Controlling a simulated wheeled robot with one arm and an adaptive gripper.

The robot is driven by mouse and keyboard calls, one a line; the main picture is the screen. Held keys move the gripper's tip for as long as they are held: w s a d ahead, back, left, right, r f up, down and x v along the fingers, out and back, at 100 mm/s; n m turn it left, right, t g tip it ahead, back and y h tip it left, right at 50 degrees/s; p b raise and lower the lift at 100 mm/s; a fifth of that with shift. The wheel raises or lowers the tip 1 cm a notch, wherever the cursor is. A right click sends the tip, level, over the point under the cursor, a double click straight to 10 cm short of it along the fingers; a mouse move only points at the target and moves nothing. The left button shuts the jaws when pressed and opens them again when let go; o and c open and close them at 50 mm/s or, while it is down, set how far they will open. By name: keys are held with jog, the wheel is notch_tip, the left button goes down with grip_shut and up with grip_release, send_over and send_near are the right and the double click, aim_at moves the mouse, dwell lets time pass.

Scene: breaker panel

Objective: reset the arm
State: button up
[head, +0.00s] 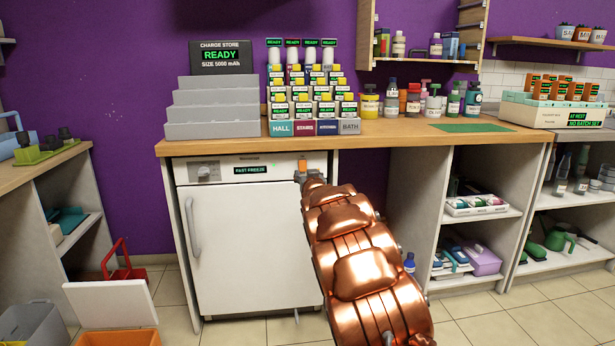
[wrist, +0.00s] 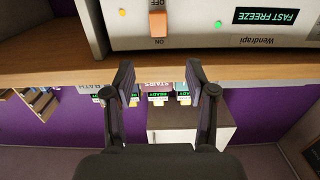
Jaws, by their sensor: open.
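My copper-coloured arm reaches from the lower right toward the white freezer (head: 250,240) in the head view. My gripper (head: 304,178) is at the freezer's top right corner, just below an orange rocker switch (head: 303,165). In the wrist view, which is upside down, my gripper (wrist: 160,82) has its two dark fingers apart with nothing between them. The switch (wrist: 158,28) shows there beyond the fingertips, between OFF and ON marks, with no finger touching it. The green FAST FREEZE display (head: 251,170) is lit.
A wooden counter (head: 370,130) runs above the freezer, carrying a charge store (head: 212,110), labelled racks (head: 305,108) and several bottles. Open shelves (head: 470,215) stand to the right. A white-lidded orange bin (head: 115,305) is on the floor at left.

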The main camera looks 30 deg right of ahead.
dwell(0.3)
jog(key=s+a+r+g+y+p, duration=0.1)
jog(key=s+a+r+g+p, duration=0.35)
jog(key=s+a+p, duration=0.5)
jog(key=s+a+r+g+y+p, duration=0.1)
jog(key=s+a+r+g+p, duration=0.5)
jog(key=s, duration=0.6)
jog(key=s+a+r+n+g+y+p, duration=0.1)
jog(key=s+a+p, duration=0.5)
jog(key=s, duration=0.7)
jog(key=s+a+r+n+g+y+p, duration=0.2)
jog(key=s+a+r+g+p, duration=0.2)
jog(key=s, duration=1)
jog(key=s+a+r+n+g+y+p, duration=0.1)
jog(key=s+a+r+g+p, duration=0.1)
jog(key=s+a+p, duration=0.6)
jog(key=s, duration=0.5)
jog(key=shift+s+a+r+n+y, duration=0.2)
jog(key=shift+a+r+n+y, duration=0.1)
jog(key=shift+r+y, duration=0.1)
